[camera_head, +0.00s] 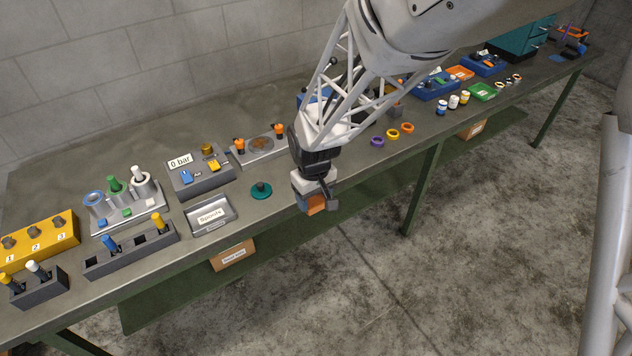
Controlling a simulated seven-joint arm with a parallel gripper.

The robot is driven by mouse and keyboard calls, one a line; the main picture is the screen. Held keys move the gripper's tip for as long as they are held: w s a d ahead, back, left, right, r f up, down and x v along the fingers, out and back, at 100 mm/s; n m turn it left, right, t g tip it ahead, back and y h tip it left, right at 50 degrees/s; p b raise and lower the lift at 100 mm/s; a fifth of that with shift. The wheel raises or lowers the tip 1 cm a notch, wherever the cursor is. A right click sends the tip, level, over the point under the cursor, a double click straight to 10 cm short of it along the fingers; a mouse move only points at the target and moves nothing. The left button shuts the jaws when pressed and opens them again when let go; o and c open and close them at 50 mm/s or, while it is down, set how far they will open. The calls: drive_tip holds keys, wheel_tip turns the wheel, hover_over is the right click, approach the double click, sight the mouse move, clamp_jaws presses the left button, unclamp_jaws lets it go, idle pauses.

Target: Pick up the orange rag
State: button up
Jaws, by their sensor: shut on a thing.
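My gripper (318,197) is at the front edge of the workbench, near the middle of the view. It is shut on the orange rag (315,204), of which a small orange patch shows between and below the jaws. The rest of the rag is hidden by the gripper. The patch appears over or just past the bench's front edge; I cannot tell whether it touches the bench.
Left of my gripper are a teal round part (261,190), a tray labelled "Spouts" (211,215) and a grey "0 bar" unit (201,171). To the right lie purple, yellow and orange rings (392,134). A cardboard box (233,255) sits below the bench edge.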

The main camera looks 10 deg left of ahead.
idle(0.5)
drive_tip(key=shift+o, duration=0.9)
drive_tip(key=shift+c, duration=0.6)
drive_tip(key=shift+w+a, duration=0.35)
drive_tip(key=shift+w, duration=0.1)
drive_tip(key=w+a+r, duration=0.3)
drive_tip(key=w+a, duration=0.9)
drive_tip(key=w+a+r, duration=0.3)
drive_tip(key=w+a, duration=0.9)
drive_tip(key=shift+r, duration=0.25)
drive_tip(key=shift+f, duration=0.15)
